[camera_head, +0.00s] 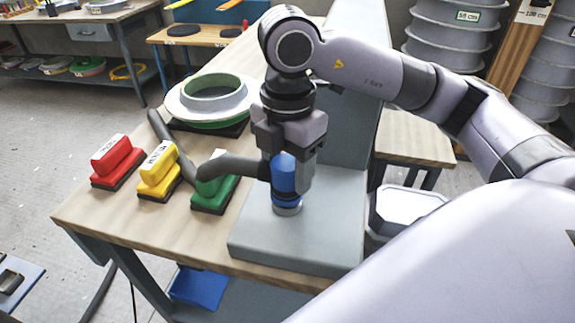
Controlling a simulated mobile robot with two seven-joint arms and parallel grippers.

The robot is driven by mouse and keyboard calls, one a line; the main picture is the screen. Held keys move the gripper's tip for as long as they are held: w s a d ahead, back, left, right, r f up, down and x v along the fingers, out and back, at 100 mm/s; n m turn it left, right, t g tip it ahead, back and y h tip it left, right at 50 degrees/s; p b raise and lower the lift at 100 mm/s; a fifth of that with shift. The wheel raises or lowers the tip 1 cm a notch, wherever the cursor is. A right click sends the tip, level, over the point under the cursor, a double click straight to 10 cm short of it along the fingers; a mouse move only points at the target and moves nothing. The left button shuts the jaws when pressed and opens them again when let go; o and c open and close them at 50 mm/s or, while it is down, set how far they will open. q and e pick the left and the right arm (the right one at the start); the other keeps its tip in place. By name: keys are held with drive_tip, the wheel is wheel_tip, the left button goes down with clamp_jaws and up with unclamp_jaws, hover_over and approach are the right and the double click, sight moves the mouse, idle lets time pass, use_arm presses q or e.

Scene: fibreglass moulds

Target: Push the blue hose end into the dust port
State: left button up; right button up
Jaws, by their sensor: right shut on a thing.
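The blue hose end (284,178) is upright, clasped in my right gripper (286,160), which points straight down. A dark grey hose (232,167) runs from it to the left. Directly below is the dust port (288,210), a pale metal collar on top of the grey box (265,246) at the table's front right. The bottom of the blue end meets the collar in this view; I cannot tell how deep it sits, as the collar's opening is hidden. My left gripper is not in view.
Red (113,161), yellow (160,174) and green (212,192) sanding blocks stand on the wooden table (130,217) to the left, with the hose passing over the green one. A round white and green mould (212,98) lies behind. A tall grey panel (347,110) stands right of the gripper.

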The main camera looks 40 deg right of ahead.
drive_tip(key=shift+f+b, duration=0.35)
drive_tip(key=shift+f, duration=0.15)
drive_tip(key=o, duration=1.1)
drive_tip(key=shift+r+p, duration=0.45)
drive_tip(key=shift+r, duration=3.15)
drive_tip(key=shift+s, duration=0.1)
